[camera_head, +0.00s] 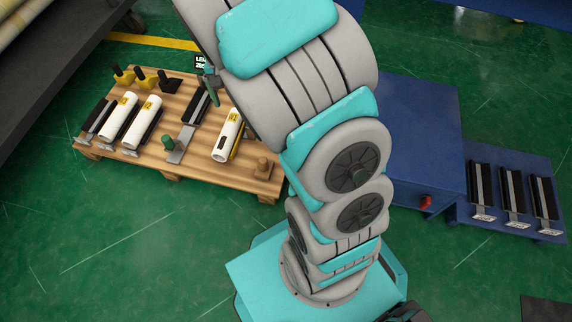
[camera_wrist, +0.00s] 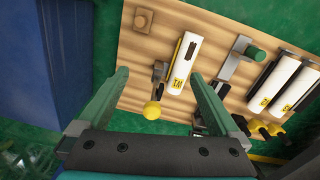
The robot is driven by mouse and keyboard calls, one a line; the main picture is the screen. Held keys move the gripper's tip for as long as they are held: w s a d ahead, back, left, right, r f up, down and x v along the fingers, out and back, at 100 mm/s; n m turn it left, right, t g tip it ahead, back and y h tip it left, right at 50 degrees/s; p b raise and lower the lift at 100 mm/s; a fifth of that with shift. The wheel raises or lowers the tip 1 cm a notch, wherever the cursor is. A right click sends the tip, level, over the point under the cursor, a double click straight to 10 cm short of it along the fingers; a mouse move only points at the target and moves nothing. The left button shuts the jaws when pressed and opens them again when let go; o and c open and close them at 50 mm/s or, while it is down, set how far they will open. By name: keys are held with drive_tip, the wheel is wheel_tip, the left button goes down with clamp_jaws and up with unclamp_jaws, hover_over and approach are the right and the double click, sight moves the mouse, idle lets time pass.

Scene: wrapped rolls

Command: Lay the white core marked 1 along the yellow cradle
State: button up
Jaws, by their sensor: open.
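A white core (camera_head: 226,134) with a yellow label lies alone toward the right of the wooden pallet (camera_head: 262,187). A yellow strip (camera_head: 237,147), possibly the yellow cradle, shows along its right side; I cannot tell how the core sits on it. In the wrist view this core (camera_wrist: 184,62) lies beyond my gripper (camera_wrist: 160,74), nearer its right finger. My gripper is open and empty, above the pallet. Two more white cores (camera_head: 118,120) (camera_head: 142,123) lie together at the left.
Black cradles (camera_head: 195,108) and a green knob (camera_head: 168,142) stand between the cores. Yellow and black knobbed pieces (camera_head: 144,77) stand at the back. A yellow ball knob (camera_wrist: 152,110) stands close below the gripper opening. A blue cabinet (camera_head: 420,140) is at right; the green floor in front is clear.

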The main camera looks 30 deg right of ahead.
drive_tip(key=s+a+r+n, duration=0.1)
drive_tip(key=s+r+n, duration=0.2)
drive_tip(key=s, duration=1.2)
drive_tip(key=s+r+n+g, duration=0.1)
drive_tip(key=s+r+n, duration=0.3)
drive_tip(key=s+r, duration=0.4)
drive_tip(key=s, duration=0.6)
drive_tip(key=shift+s+a, duration=0.4)
wheel_tip(320, 180, up, 8)
drive_tip(key=p, duration=0.7)
drive_tip(key=shift+f, duration=0.2)
